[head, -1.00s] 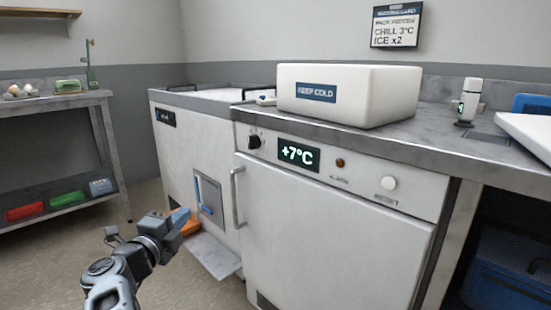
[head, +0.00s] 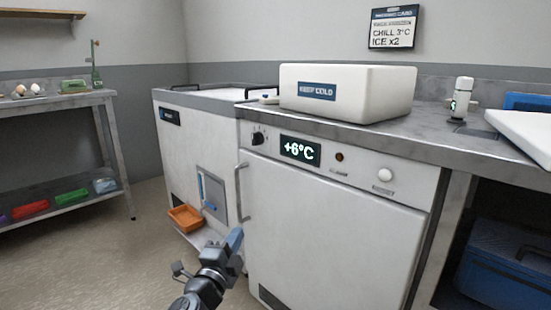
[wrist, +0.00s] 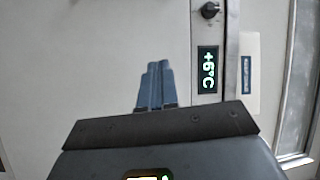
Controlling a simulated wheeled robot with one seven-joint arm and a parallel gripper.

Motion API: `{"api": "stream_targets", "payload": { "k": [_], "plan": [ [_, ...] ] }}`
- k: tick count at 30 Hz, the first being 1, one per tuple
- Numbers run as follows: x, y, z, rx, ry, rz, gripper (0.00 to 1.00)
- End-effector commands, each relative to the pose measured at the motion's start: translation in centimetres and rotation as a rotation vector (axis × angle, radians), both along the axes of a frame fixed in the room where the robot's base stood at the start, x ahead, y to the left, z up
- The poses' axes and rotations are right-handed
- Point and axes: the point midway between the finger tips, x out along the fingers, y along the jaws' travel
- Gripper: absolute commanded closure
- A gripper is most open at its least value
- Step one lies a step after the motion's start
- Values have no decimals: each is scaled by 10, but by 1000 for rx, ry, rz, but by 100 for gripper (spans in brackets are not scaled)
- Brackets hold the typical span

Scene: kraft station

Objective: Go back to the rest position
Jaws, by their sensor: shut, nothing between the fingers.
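My gripper (head: 235,237) is low in the head view, in front of the lower left part of the white fridge (head: 325,220). Its blue fingers also show in the wrist view (wrist: 156,75), together and with nothing between them. The wrist view faces the white fridge front, with the knob (wrist: 209,10) and the display (wrist: 208,70) seen sideways. The display in the head view (head: 300,150) reads +6°C.
An orange tray (head: 186,218) sits on the low ledge by the hatch (head: 213,195) of the white chest left of the fridge. A white "KEEP COLD" box (head: 345,92) stands on the counter. A metal shelf table (head: 60,105) is at left. Floor (head: 100,250) is clear between.

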Motion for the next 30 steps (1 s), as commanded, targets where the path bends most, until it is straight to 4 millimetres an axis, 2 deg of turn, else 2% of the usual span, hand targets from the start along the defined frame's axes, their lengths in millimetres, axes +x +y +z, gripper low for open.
{"api": "stream_targets", "payload": {
  "k": [1, 5, 8, 12, 15, 21, 27, 30],
  "plan": [
    [-3, -21, -12, -38, -5, -9, 100],
    [-16, -78, -38, -159, -26, -18, 100],
    [-34, -124, -57, -267, -37, -18, 100],
    [-69, -180, -80, -417, -39, -10, 100],
    [-99, -215, -93, -519, -31, 1, 100],
    [-170, -272, -114, -711, 5, 36, 100],
    [-252, -310, -125, -880, 66, 84, 100],
    [-295, -322, -125, -954, 102, 111, 100]
  ]
}}
